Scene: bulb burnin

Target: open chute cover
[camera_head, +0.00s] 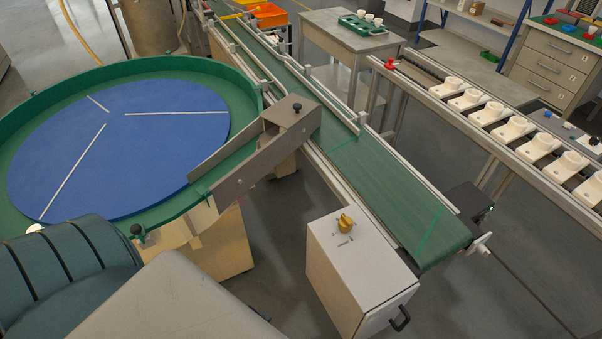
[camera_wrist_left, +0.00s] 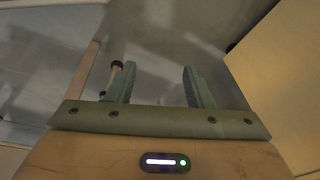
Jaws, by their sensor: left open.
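A grey-brown chute (camera_head: 255,160) runs from the rim of the blue round table to the green conveyor. At its conveyor end sits a brown cover-like plate (camera_head: 286,112) with a small dark knob (camera_head: 297,107) on top; it looks closed. My left gripper (camera_wrist_left: 160,86) shows only in the left wrist view, its two green fingers apart with nothing clearly held between them. A small dark knob on a pale stem (camera_wrist_left: 116,68) appears beside the left finger; I cannot tell which part it belongs to. My right gripper is in neither view.
The blue round table (camera_head: 120,150) has a raised green rim. The green conveyor (camera_head: 385,180) runs diagonally past the chute. A white box with a yellow knob (camera_head: 346,222) stands in front. A rail with several white sockets (camera_head: 515,130) is at right.

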